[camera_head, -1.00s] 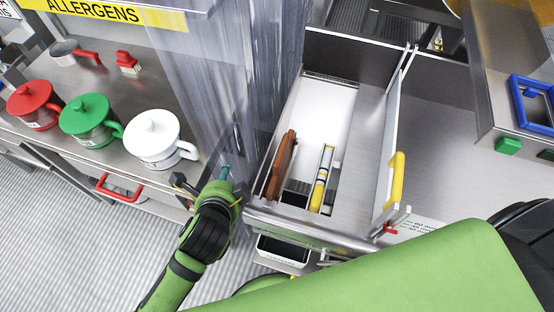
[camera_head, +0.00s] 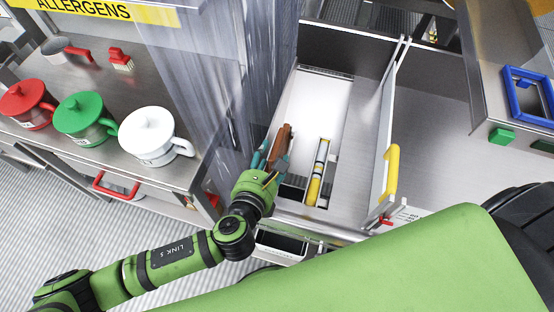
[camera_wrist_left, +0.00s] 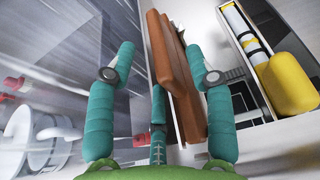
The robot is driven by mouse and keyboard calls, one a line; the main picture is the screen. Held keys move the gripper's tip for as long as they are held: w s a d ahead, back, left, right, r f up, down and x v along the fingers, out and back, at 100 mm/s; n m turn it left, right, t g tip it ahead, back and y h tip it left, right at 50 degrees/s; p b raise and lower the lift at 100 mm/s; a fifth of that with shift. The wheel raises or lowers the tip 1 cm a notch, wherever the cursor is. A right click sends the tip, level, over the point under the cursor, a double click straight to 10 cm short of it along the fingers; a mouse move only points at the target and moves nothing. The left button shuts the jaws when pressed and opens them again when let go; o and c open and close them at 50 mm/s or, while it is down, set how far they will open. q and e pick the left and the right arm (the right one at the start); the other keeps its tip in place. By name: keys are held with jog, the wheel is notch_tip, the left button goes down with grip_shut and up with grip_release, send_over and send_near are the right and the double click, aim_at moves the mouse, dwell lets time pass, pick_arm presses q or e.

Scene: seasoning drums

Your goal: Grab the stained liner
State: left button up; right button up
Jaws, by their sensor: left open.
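A long rust-brown piece, which I take to be the stained liner (camera_head: 284,142), stands along the left side of the white-floored bay in the head view. In the left wrist view the brown liner (camera_wrist_left: 172,70) runs lengthwise between the spread teal fingers. My left gripper (camera_head: 268,160) is open at the near end of the liner, its fingers on either side of it. Whether they touch it I cannot tell. The gripper also shows in the left wrist view (camera_wrist_left: 160,55). The liner's lower part is partly hidden by the gripper. My right gripper is out of view.
A yellow-and-white tool (camera_head: 318,178) lies just right of the liner. A hanging clear curtain (camera_head: 210,70) is close on the left. A divider with a yellow handle (camera_head: 391,170) stands to the right. Red (camera_head: 27,104), green (camera_head: 85,117) and white (camera_head: 152,135) lidded pots stand left.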

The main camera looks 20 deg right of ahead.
aim_at(275, 147)
pick_arm(q)
jog(key=x, duration=0.5)
grip_shut()
